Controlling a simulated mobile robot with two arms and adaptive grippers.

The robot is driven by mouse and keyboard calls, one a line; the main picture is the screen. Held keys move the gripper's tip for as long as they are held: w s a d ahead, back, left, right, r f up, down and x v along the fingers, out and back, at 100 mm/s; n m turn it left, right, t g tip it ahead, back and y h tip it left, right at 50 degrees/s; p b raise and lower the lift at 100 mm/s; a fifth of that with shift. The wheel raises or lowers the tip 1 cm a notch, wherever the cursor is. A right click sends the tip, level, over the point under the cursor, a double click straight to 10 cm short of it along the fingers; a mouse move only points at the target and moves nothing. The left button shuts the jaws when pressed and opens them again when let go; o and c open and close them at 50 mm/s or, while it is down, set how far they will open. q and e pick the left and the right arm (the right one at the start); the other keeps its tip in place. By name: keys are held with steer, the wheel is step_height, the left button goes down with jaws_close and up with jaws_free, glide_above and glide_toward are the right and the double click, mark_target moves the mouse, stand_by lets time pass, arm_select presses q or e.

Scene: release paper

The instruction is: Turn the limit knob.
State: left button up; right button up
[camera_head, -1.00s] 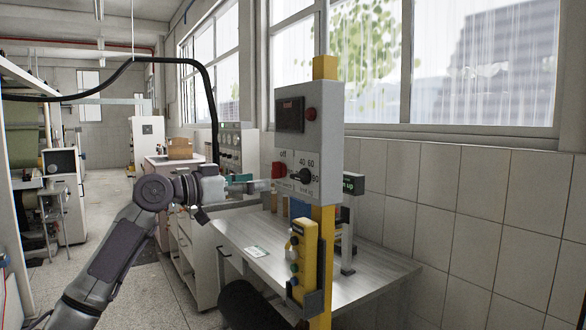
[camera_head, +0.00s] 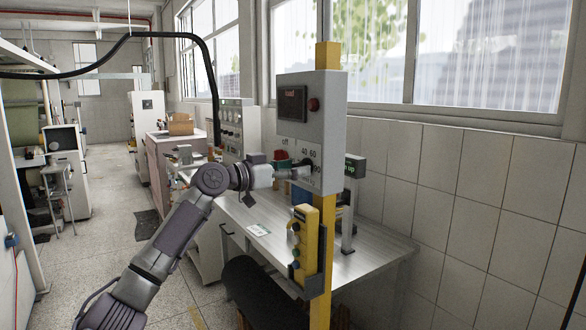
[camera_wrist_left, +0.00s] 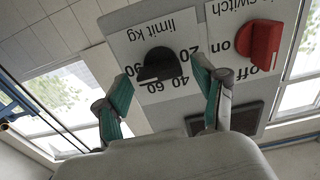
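The limit knob (camera_wrist_left: 160,66) is black and sits on a white plate marked "limit kg" with a printed number scale in the left wrist view. My left gripper (camera_wrist_left: 164,76) is open, with one teal finger on each side of the knob. Gaps show between fingers and knob; I cannot tell whether the fingertips reach its depth. In the head view the left gripper (camera_head: 288,173) is at the front of the grey control box (camera_head: 327,130), and it partly covers the knob area. My right gripper is not in view.
A red switch knob (camera_wrist_left: 263,42) sits beside the limit knob, close to one finger. The box is on a yellow post (camera_head: 327,235) with a yellow button pendant (camera_head: 303,250) below. A table (camera_head: 365,262) stands behind, and a dark seat (camera_head: 252,292) is below.

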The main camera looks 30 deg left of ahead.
arm_select(q)
steer(key=c, duration=0.9)
steer(key=shift+n, duration=0.3)
steer(key=n+p, duration=0.4)
steer(key=n, duration=0.7)
steer(key=shift+r, duration=0.1)
steer(key=shift+a+p, duration=0.1)
steer(key=shift+p, duration=0.2)
steer(key=o, duration=1.1)
steer(key=shift+o, duration=0.2)
